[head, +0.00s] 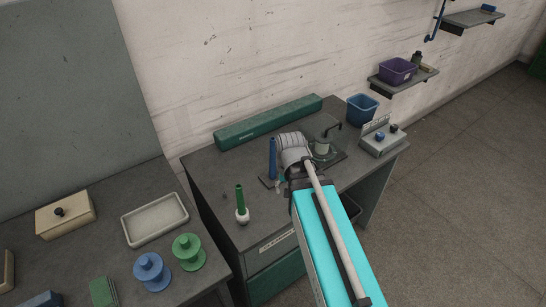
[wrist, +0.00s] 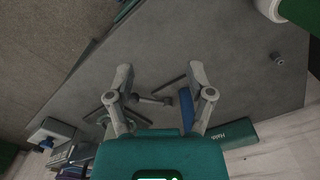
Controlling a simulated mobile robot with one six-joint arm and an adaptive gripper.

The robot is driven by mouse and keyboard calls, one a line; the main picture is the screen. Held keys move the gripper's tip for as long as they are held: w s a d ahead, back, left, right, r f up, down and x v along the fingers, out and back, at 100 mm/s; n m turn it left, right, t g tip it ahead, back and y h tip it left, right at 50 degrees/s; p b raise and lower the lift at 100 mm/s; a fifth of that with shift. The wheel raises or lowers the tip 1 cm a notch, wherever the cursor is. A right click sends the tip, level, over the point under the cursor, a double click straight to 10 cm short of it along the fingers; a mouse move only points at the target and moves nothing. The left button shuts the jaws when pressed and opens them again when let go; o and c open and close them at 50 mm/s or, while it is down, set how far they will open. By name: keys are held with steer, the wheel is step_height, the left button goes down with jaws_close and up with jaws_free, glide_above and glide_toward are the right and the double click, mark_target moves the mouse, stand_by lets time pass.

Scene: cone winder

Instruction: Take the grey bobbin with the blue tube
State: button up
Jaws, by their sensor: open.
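An upright blue tube (head: 273,158) stands on the grey bench top, just left of my wrist in the head view. The grey bobbin at its base is not clear, as my arm and gripper cover that spot. In the wrist view the blue tube (wrist: 186,108) shows close against the inner side of the right finger, further off than the fingertips or beside them; I cannot tell which. My gripper (wrist: 160,70) is open, with its two fingers apart. Nothing is clearly held between them.
A white bobbin with a green tube (head: 241,210) stands to the left. A long green box (head: 268,122) lies along the wall. A grey switch box (head: 382,139) and blue bin (head: 361,109) are at right. The left table holds a white tray (head: 155,219) and green spool (head: 188,253).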

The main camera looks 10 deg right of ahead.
mark_target(274, 147)
steer(key=w+r+m+p, duration=0.5)
steer(key=w+a+r+m+p, duration=0.1)
steer(key=w+r+m+p, duration=0.4)
steer(key=w, duration=0.1)
steer(key=w+r+m+p, duration=0.4)
steer(key=w+r+p, duration=0.1)
steer(key=w+r, duration=0.1)
steer(key=shift+w+a+r+m, duration=0.1)
steer(key=shift+w+a+m, duration=0.05)
steer(key=shift+m, duration=0.25)
steer(key=shift+w+m, duration=0.15)
steer(key=shift+m, duration=0.15)
step_height(274, 147, down, 8)
steer(key=b, duration=0.8)
steer(key=shift+f, duration=0.25)
steer(key=shift+f, duration=0.1)
steer(key=shift+w+f+b, duration=0.15)
steer(key=shift+f+b, duration=2.35)
steer(key=shift+b, duration=0.3)
